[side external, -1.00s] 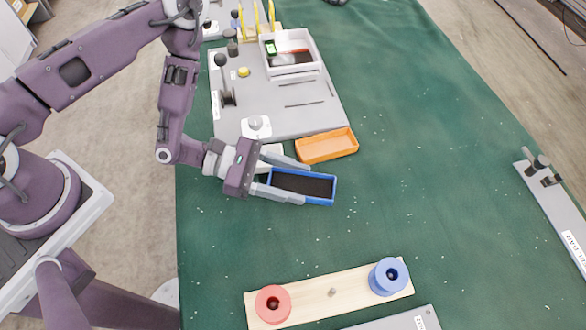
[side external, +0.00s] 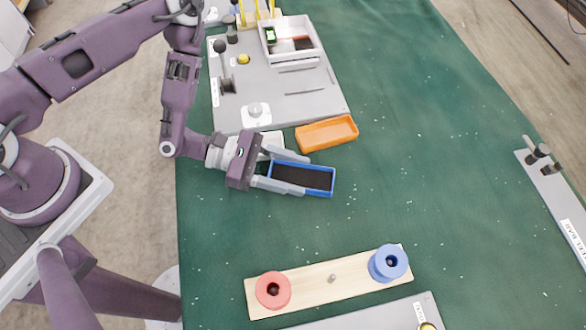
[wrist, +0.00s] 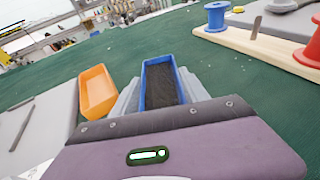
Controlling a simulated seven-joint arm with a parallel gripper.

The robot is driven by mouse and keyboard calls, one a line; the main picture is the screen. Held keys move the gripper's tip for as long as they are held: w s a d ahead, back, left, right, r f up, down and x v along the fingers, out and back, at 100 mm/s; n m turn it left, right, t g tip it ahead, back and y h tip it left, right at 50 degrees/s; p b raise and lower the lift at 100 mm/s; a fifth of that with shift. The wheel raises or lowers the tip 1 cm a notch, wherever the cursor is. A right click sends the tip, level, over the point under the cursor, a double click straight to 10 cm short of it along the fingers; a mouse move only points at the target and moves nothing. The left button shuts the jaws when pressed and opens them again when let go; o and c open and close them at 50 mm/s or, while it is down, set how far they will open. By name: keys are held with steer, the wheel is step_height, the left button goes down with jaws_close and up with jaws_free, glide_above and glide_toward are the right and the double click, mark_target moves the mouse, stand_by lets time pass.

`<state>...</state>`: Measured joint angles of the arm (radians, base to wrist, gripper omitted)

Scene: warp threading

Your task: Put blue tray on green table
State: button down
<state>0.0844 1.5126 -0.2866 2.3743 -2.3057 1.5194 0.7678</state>
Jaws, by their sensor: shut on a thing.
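The blue tray (side external: 303,191) has a dark inside and lies between the fingers of my gripper (side external: 290,176), which is shut on it. In the wrist view the blue tray (wrist: 147,103) extends forward from between the grey fingers of my gripper (wrist: 163,95). The tray looks close to level and just over the green table (side external: 440,180); I cannot tell whether it touches the cloth. The green table also fills much of the wrist view (wrist: 230,75).
An orange tray (side external: 327,146) lies just behind the blue one, beside a grey board (side external: 300,108) with a white bin (side external: 313,51). A wooden strip (side external: 312,290) with a red spool (side external: 273,302) and a blue spool (side external: 376,275) lies in front. Green cloth to the right is clear.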

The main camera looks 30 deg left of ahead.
steer(key=shift+f, duration=0.25)
steer(key=c, duration=0.7)
jaws_free()
steer(key=shift+f, duration=0.1)
steer(key=shift+o, duration=1.1)
steer(key=shift+a+f, duration=0.1)
